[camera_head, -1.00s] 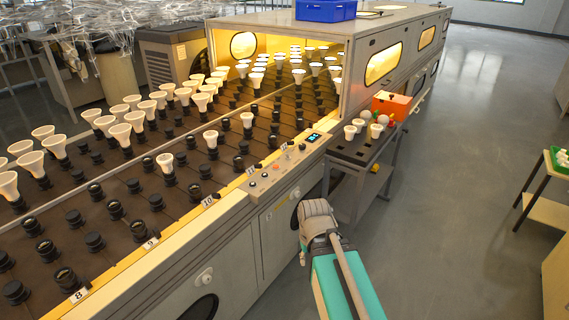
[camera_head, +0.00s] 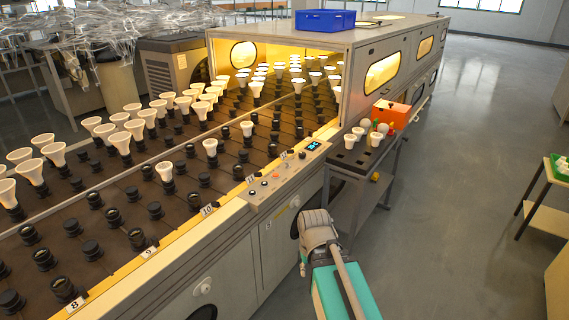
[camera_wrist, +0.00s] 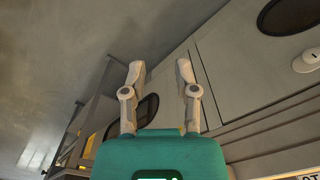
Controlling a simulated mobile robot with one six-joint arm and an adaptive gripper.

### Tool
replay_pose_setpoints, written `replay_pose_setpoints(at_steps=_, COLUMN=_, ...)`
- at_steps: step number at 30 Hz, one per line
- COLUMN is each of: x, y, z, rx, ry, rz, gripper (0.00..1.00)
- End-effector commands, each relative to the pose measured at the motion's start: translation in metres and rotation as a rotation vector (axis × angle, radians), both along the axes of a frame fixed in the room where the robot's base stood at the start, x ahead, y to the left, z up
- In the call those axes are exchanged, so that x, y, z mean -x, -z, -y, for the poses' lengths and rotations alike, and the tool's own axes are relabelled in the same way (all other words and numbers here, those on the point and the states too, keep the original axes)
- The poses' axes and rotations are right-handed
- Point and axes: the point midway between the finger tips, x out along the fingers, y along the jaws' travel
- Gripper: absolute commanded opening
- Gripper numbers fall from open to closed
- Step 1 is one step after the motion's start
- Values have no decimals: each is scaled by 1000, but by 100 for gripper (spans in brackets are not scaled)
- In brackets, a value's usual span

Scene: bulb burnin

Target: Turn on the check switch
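The control panel (camera_head: 266,187) sits on the front rail of the bulb machine. It carries a small lit display (camera_head: 313,146), a red button (camera_head: 275,175) and several small knobs or switches. Which one is the check switch is too small to tell. In the wrist view my gripper (camera_wrist: 160,75) is open, with nothing between its two fingers. It faces the grey floor and the machine's lower side panels. The control panel is not in the wrist view. In the head view my arm is low beside the machine's front, below and right of the panel, apart from it.
Rows of black sockets, some with white bulbs (camera_head: 120,142), run into a lit tunnel (camera_head: 275,48). A small cart (camera_head: 357,158) with bulbs and an orange box (camera_head: 391,115) stands right of the panel. A blue bin (camera_head: 325,20) sits on top.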

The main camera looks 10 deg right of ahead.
Motion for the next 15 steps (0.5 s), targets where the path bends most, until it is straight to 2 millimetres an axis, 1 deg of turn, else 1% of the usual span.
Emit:
replay_pose_setpoints(at_steps=1, x=0, y=0, z=0, rx=0, ry=-1, rz=0, gripper=25)
replay_pose_setpoints(at_steps=5, x=-4, y=-1, z=0, rx=5, ry=-17, rz=3, gripper=1)
replay_pose_setpoints(at_steps=8, x=-11, y=-3, z=0, rx=15, ry=-51, rz=10, gripper=0)
replay_pose_setpoints(at_steps=11, x=-22, y=-7, z=1, rx=34, ry=-108, rz=18, gripper=0)
replay_pose_setpoints(at_steps=15, x=-46, y=-13, z=2, rx=74, ry=-229, rz=35, gripper=0)
